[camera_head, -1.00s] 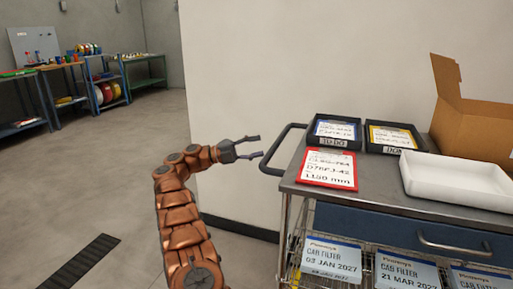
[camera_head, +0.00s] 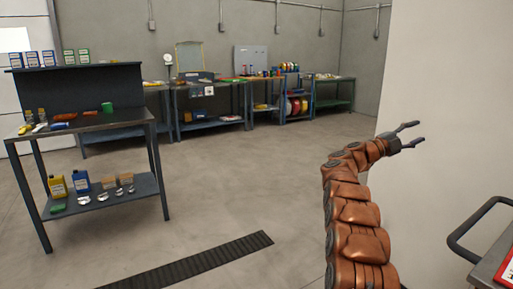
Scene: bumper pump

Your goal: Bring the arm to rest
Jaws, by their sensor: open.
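My copper arm rises from the lower right of the head view and bends to the right near its top. My gripper (camera_head: 411,134) is at its end, jaws apart, with nothing between them. It is held in the air in front of the pale wall (camera_head: 446,90), above and left of the cart handle. I cannot tell its exact distance from the wall.
The cart's black handle (camera_head: 470,232) and a red-framed card (camera_head: 507,270) show at the right edge. A dark workbench (camera_head: 95,130) with bottles and boxes stands at left. More benches line the back wall. A black floor grating (camera_head: 200,262) lies on open floor.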

